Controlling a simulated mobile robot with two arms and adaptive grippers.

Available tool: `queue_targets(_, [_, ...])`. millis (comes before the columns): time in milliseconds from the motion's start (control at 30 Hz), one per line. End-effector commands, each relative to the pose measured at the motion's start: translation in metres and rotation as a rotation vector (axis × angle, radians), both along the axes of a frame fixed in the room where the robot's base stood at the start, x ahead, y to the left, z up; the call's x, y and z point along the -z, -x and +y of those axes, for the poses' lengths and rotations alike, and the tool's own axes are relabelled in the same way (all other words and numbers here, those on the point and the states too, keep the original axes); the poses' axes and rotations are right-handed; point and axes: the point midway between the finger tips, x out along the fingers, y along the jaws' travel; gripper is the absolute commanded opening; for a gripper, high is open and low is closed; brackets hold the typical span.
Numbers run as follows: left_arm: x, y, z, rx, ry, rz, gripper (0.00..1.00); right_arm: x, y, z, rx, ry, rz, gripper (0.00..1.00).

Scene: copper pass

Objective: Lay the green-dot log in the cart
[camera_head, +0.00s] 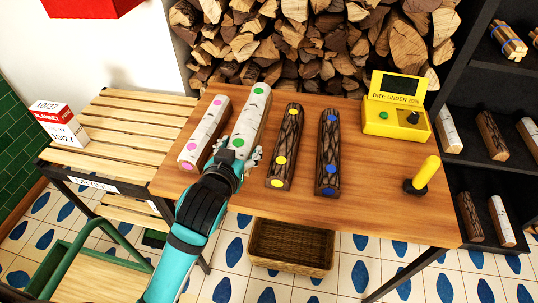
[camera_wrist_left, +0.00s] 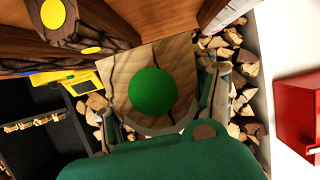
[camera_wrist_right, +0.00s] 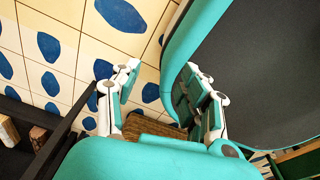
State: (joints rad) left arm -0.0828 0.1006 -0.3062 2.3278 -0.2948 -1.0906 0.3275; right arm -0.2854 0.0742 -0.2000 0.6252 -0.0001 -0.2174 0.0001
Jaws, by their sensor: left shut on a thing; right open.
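The green-dot log (camera_head: 250,112) is pale birch with green dots on its top and near end. It is among the other logs at the wooden table (camera_head: 400,205); I cannot tell whether it touches the tabletop. My left gripper (camera_head: 235,160) is shut on its near end. The left wrist view shows the log's end face with a large green dot (camera_wrist_left: 152,92) between the fingers. A green-framed cart (camera_head: 62,262) with a wooden bed stands at lower left. My right gripper (camera_wrist_right: 165,95) is open and empty over the tiled floor, and outside the head view.
A pink-dot log (camera_head: 205,132) lies close left; yellow-dot (camera_head: 286,145) and blue-dot (camera_head: 328,150) logs lie right. A yellow meter (camera_head: 396,118) and yellow-handled tool (camera_head: 424,175) are farther right. A slatted bench (camera_head: 130,125) adjoins the table. A basket (camera_head: 290,245) is below.

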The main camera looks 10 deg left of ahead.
Motion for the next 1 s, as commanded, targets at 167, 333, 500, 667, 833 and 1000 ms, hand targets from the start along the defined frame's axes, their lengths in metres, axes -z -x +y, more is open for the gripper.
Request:
queue_targets(167, [0.033, 0.0, 0.0, 0.0, -0.003, 0.0, 0.03, 0.01, 0.031, -0.005, -0.002, 0.009, 0.048, 0.44])
queue_targets(333, [0.053, 0.0, 0.001, 0.0, -0.003, -0.003, 0.03, 0.013, 0.033, -0.008, -0.003, 0.012, 0.05, 0.44])
queue_targets(500, [0.07, 0.001, 0.0, 0.001, -0.002, -0.001, 0.03, 0.016, 0.014, -0.008, -0.003, 0.01, 0.021, 0.44])
queue_targets(667, [0.09, 0.0, 0.0, 0.001, -0.002, -0.003, 0.03, 0.018, 0.003, -0.007, -0.003, 0.008, 0.002, 0.44])
queue_targets(833, [0.093, 0.0, 0.0, 0.001, 0.0, -0.006, 0.03, 0.019, 0.007, -0.007, -0.002, 0.008, 0.009, 0.44])
queue_targets(1000, [0.093, 0.0, 0.0, 0.001, 0.0, -0.006, 0.03, 0.019, 0.015, -0.007, -0.002, 0.009, 0.022, 0.44])
